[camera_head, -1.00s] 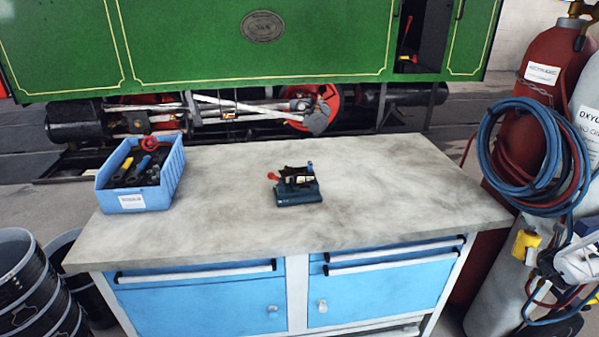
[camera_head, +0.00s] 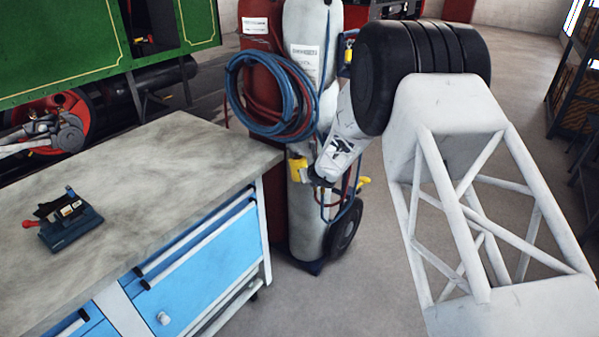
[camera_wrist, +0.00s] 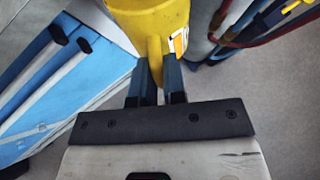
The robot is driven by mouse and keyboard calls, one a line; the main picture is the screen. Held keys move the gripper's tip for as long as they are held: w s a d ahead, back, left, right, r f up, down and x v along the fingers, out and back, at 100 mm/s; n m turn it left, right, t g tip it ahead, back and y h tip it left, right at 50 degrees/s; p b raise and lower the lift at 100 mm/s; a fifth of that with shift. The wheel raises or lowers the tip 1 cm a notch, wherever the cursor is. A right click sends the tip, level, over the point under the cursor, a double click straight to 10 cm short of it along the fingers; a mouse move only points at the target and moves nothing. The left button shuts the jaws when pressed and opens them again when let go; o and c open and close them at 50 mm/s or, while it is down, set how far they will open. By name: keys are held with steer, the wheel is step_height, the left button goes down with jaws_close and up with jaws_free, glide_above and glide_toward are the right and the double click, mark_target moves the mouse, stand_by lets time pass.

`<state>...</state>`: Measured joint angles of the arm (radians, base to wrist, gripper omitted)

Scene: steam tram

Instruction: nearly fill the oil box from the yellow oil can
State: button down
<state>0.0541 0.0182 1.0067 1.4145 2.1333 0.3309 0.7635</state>
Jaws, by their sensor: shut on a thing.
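The yellow oil can (camera_wrist: 150,18) is held between the two dark fingers of my gripper (camera_wrist: 158,82) in the wrist view. The fingers are shut on a narrow yellow part, likely its handle; the top of the can is cut off by the picture edge. In the head view the can (camera_head: 297,170) is a small yellow shape at my gripper, just right of the bench corner. A small dark blue device (camera_head: 70,228) with a red knob stands on the bench at the left, well away from the can. It may be the oil box; its inside and any oil level cannot be made out.
The grey bench top (camera_head: 165,160) is clear between the device and its right corner. A trolley with red and white gas cylinders (camera_head: 310,215) and looped blue hoses (camera_head: 238,92) stands close behind my gripper. A green tram (camera_head: 70,45) stands behind the bench.

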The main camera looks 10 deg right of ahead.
steer(key=shift+a+r, duration=0.1)
steer(key=s+a+r+t, duration=0.1)
steer(key=s+a+r, duration=0.3)
steer(key=a, duration=1.1)
steer(key=s+a+r, duration=0.3)
steer(key=a, duration=1.2)
steer(key=s+a+r+t, duration=0.1)
steer(key=s+a+r, duration=0.3)
steer(key=a, duration=1.2)
steer(key=s+a+r, duration=0.2)
steer(key=s+a, duration=0.8)
steer(key=a, duration=0.3)
steer(key=s+a+r+t+y, duration=0.1)
steer(key=s+a+r, duration=0.1)
steer(key=s+a, duration=0.9)
steer(key=shift+s+a, duration=0.25)
steer(key=shift+a, duration=1.4)
steer(key=shift+s+d+f+g+h, duration=0.1)
steer(key=shift+s+f+g+h, duration=0.2)
steer(key=shift+g, duration=0.45)
steer(key=shift+s+d+f+g+h, duration=0.1)
steer(key=shift+s+f+g, duration=0.2)
steer(key=shift+f+g, duration=0.35)
